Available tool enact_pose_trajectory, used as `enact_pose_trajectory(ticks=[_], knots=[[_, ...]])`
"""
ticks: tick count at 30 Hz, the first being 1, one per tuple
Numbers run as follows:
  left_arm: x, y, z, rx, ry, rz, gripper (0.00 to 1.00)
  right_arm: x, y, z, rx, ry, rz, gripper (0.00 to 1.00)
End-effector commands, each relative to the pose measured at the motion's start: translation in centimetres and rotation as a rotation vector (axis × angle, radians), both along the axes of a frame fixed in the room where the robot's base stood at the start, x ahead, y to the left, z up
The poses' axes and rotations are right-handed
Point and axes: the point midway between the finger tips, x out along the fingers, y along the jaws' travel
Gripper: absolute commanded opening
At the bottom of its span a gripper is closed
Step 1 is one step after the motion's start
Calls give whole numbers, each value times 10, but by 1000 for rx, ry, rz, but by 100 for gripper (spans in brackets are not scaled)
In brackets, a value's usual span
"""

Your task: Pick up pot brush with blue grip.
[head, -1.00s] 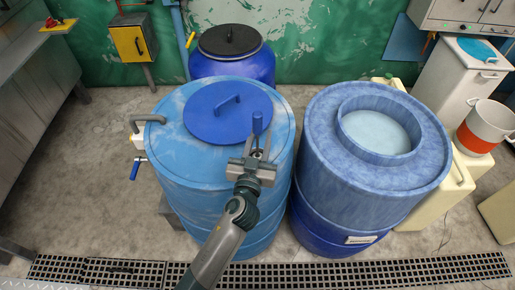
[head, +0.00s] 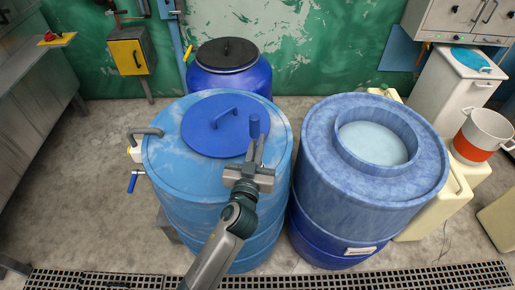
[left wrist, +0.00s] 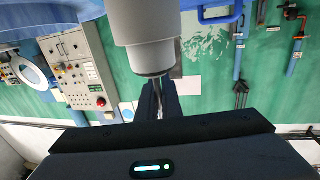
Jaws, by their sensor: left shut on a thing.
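My left gripper (head: 254,150) is over the light blue drum (head: 172,115) in the head view, in front of its round blue lid (head: 203,133). The rest of the brush cannot be made out in the head view. In the left wrist view the dark fingers (left wrist: 160,98) are close together behind a large pale grey cylinder (left wrist: 145,38); I cannot tell what the cylinder is. My right gripper is not in view.
A blue drum with an open round top (head: 318,150) stands to the right. A dark-lidded blue drum (head: 231,82) stands behind. A white and orange pot (head: 473,152) is at the far right. A floor grating (head: 390,277) runs along the front. Floor on the left is clear.

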Motion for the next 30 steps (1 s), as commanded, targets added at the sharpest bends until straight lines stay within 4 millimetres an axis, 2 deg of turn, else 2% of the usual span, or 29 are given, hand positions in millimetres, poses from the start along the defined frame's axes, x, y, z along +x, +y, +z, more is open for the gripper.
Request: enact_pose_trajectory(ticks=[1, 6, 12, 30], knots=[[0, 0, 11, -2, -5, -1, 0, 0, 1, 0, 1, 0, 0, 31], [0, 0, 39, -3, -5, -1, 0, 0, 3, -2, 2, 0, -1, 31], [0, 0, 60, -2, -3, -1, 0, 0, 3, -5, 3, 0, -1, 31], [0, 0, 64, 0, 0, -1, 0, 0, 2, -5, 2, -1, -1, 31]])
